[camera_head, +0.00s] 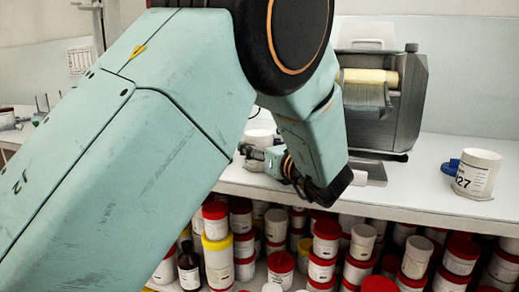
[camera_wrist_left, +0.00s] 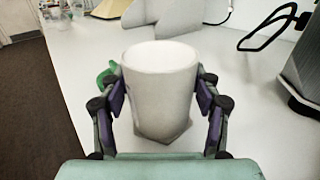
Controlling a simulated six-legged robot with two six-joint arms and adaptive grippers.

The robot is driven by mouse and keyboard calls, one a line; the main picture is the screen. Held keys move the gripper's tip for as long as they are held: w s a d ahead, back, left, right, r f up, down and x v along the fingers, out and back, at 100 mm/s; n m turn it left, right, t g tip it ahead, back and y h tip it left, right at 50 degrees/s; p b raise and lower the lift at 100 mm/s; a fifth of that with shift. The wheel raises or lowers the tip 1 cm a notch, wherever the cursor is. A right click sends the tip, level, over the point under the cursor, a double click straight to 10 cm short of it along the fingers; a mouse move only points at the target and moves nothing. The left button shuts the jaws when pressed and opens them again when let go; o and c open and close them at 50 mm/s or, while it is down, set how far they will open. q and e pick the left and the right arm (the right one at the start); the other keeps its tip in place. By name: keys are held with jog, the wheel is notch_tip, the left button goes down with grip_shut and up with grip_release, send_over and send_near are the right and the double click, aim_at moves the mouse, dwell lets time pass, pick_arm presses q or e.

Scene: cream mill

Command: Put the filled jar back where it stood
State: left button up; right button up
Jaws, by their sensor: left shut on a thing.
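Another white jar (camera_head: 479,174), with a label ending in 27, stands at the right. My right gripper is not in view.
The grey mill (camera_head: 411,100) with a cream roller stands at the counter's back. A blue object (camera_head: 450,167) lies beside the labelled jar. The white counter (camera_head: 420,200) is clear between mill and jar. Many red-lidded tubs (camera_head: 327,237) fill the shelf below.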

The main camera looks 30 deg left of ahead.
pick_arm(q)
jog(key=shift+s+r, duration=0.1)
jog(key=shift+s, duration=0.15)
jog(key=o, duration=0.9)
jog(key=shift+w+f, duration=0.2)
jog(key=o, duration=0.3)
jog(key=shift+s, duration=0.1)
jog(key=shift+o, duration=0.2)
jog(key=shift+r, duration=0.1)
